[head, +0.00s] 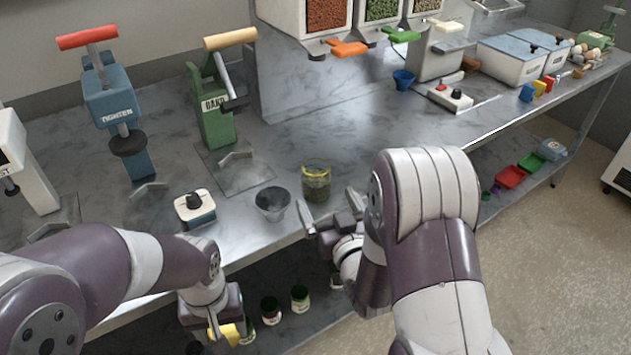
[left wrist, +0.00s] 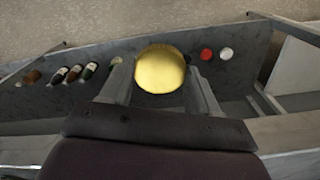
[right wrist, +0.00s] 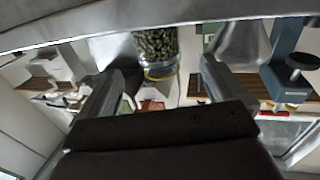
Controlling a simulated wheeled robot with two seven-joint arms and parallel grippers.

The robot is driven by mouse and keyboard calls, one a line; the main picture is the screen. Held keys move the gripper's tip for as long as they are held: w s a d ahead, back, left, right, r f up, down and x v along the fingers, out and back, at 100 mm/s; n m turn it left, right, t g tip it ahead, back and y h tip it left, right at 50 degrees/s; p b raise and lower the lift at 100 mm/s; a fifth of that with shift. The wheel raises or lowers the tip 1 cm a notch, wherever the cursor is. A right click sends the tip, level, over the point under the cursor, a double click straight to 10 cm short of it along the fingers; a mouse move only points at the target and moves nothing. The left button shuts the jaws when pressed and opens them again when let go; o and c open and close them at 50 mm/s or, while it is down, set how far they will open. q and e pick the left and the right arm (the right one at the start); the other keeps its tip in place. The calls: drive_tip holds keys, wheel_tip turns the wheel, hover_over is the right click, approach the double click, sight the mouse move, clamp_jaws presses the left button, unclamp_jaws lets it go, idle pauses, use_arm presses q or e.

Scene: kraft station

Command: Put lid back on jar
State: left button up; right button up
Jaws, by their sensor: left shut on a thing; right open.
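An open glass jar (head: 316,182) with a yellowish rim stands upright on the metal counter, with dark green contents. In the right wrist view the jar (right wrist: 157,45) appears ahead, between the fingertips but beyond them. My right gripper (head: 332,218) is open and empty, just in front of the jar near the counter's front edge. It also shows in the right wrist view (right wrist: 160,75). My left gripper (left wrist: 158,80) is shut on a round yellow lid (left wrist: 160,70). In the head view the lid (head: 228,334) is below the counter's front edge, partly hidden by the gripper.
A grey metal cup (head: 272,203) stands left of the jar. A small box with a black knob (head: 195,207) is further left. Green (head: 213,110) and blue (head: 112,100) lever presses stand behind. Small jars (head: 300,298) sit on the lower shelf.

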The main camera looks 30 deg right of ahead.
sight(320, 189)
drive_tip(key=shift+w+d, duration=0.25)
drive_tip(key=shift+w, duration=0.95)
drive_tip(key=shift+w+d, duration=0.2)
drive_tip(key=shift+w, duration=0.95)
drive_tip(key=w, duration=0.2)
drive_tip(key=w+d, duration=0.1)
drive_tip(key=w, duration=0.2)
drive_tip(key=shift+w+p, duration=0.1)
drive_tip(key=shift+p, duration=0.2)
drive_tip(key=c, duration=1.2)
